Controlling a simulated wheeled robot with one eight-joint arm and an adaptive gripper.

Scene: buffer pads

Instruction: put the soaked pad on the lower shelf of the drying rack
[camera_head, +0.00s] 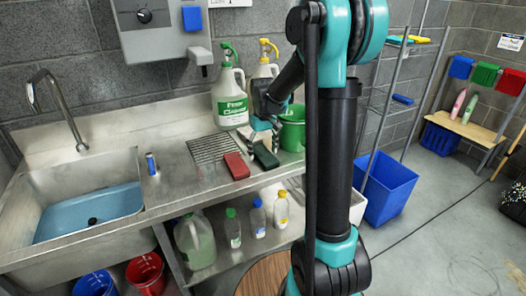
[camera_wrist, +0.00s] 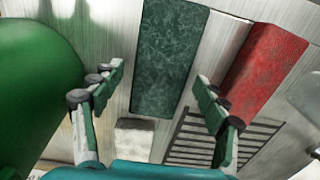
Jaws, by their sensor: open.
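A dark green mottled pad (camera_head: 266,156) lies on the steel counter beside a red pad (camera_head: 237,166). I cannot tell from the look of them which one is soaked. My gripper (camera_head: 263,142) is open just above the green pad. In the wrist view the green pad (camera_wrist: 168,60) lies between the two spread fingers (camera_wrist: 160,78), and the red pad (camera_wrist: 262,68) is to the right, outside them. The drying rack (camera_head: 408,75) seems to be the tall metal frame behind my arm, with coloured pads on an upper shelf and a blue item lower down; my arm hides part of it.
A green bucket (camera_head: 293,130) stands close to the gripper, also at left in the wrist view (camera_wrist: 35,85). Spray jugs (camera_head: 229,98) stand behind. A wire grate (camera_head: 207,148) is left of the pads. A blue bin (camera_head: 386,190) stands below the rack.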

